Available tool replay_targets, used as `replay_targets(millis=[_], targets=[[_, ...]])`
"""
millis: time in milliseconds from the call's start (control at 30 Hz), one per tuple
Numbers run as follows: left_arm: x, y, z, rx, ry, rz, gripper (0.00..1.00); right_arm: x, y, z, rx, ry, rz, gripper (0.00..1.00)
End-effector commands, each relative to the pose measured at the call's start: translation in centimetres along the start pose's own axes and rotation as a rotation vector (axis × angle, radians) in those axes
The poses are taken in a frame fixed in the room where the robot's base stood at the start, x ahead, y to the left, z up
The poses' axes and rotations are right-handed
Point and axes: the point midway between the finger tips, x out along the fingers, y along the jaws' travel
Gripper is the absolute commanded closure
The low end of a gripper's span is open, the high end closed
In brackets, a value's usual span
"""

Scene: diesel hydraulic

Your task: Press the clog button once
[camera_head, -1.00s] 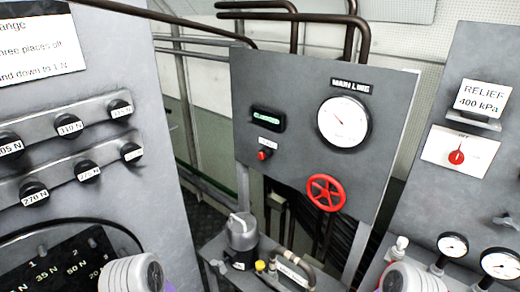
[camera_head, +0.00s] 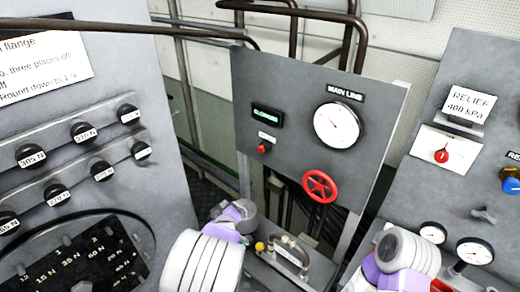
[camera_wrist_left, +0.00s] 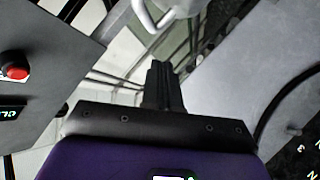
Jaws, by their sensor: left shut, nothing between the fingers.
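The small red button (camera_head: 262,149) sits under a white label on the grey main-line panel (camera_head: 285,180), below the lit green display (camera_head: 267,116) that seems to read CLOGGED. In the left wrist view the red button (camera_wrist_left: 15,72) is at the left edge, beside part of the display (camera_wrist_left: 10,113). My left gripper (camera_wrist_left: 163,70) is shut and empty, its black fingers pointing to open space right of the button, apart from it. In the head view my left wrist is low and left of the panel, its fingers not clear. My right forearm shows at lower right; its fingers are not seen.
A red handwheel (camera_head: 320,187) and a round gauge (camera_head: 337,125) are on the same panel. The relief panel (camera_head: 430,170) stands at right, the knob panel (camera_head: 150,185) at left. A pipe handle (camera_head: 290,253) is below the main panel. Space before the button looks clear.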

Motion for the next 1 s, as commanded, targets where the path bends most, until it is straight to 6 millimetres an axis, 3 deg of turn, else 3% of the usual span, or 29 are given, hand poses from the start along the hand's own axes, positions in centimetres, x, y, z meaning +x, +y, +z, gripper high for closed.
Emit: replay_targets(millis=[33,100,333,533,1000], targets=[[-0.5,2.4,-1.5,-0.028,0.041,0.045,1.00,-0.1,0.0,0.0,0.000,0.000,0.000,0.55],[-1.2,4.8,-3.4,-0.071,0.090,0.093,1.00,-0.1,-0.1,0.0,0.000,0.000,0.000,0.55],[-3.4,10.1,-7.5,-0.174,0.191,0.208,1.00,-0.2,-0.1,0.0,0.000,0.000,0.000,0.55],[-4.1,11.5,-8.7,-0.207,0.217,0.243,1.00,-0.3,-0.1,0.0,0.000,0.000,0.000,0.55],[-3.7,12.1,-8.6,-0.203,0.217,0.241,1.00,-0.6,-0.2,0.0,0.000,0.000,0.000,0.55]])
